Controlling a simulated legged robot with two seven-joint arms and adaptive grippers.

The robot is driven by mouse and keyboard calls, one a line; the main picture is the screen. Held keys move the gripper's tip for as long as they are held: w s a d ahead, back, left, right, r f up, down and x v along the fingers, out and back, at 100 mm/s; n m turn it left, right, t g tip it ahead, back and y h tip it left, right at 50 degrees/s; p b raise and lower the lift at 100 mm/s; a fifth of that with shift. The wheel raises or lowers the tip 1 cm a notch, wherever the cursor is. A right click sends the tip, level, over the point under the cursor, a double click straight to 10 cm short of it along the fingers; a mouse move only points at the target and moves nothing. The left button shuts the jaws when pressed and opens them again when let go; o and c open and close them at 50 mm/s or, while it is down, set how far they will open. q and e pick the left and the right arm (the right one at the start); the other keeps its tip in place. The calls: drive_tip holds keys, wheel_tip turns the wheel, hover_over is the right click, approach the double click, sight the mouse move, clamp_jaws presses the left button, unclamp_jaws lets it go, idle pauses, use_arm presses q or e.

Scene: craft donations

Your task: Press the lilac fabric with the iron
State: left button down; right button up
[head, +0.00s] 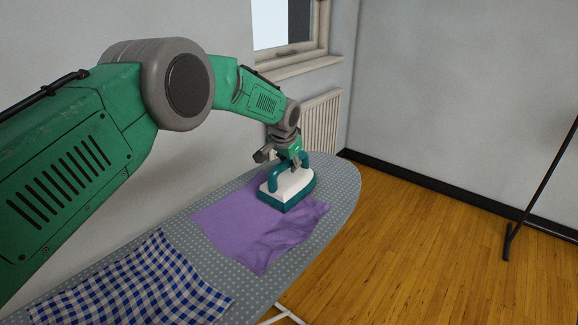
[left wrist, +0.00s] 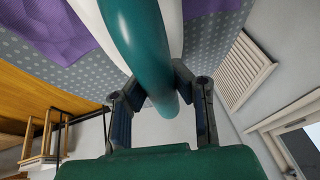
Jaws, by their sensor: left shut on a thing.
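The lilac fabric (head: 240,222) lies on the ironing board, with darker wrinkles on its right part. The white and teal iron (head: 286,190) stands flat on or just above the fabric's far edge; I cannot tell whether it touches. My left gripper (head: 290,161) is above the iron, shut on its teal handle. In the left wrist view the gripper's dark fingers (left wrist: 162,100) sit on both sides of the iron's handle (left wrist: 143,45), and the lilac fabric (left wrist: 52,32) shows at the upper left. My right gripper is not in view.
The grey dotted ironing board (head: 342,180) runs from lower left to a rounded far end. A blue and white checked cloth (head: 135,285) lies on its near part. A radiator (head: 322,120) and wall stand behind. Wooden floor (head: 430,235) is clear at the right, near a dark stand (head: 540,190).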

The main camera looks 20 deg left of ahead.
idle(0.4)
use_arm(q)
wheel_tip(320, 180, up, 2)
drive_tip(key=shift+w+a+r+p, duration=0.15)
drive_tip(key=shift+p, duration=0.8)
drive_tip(key=shift+r, duration=0.3)
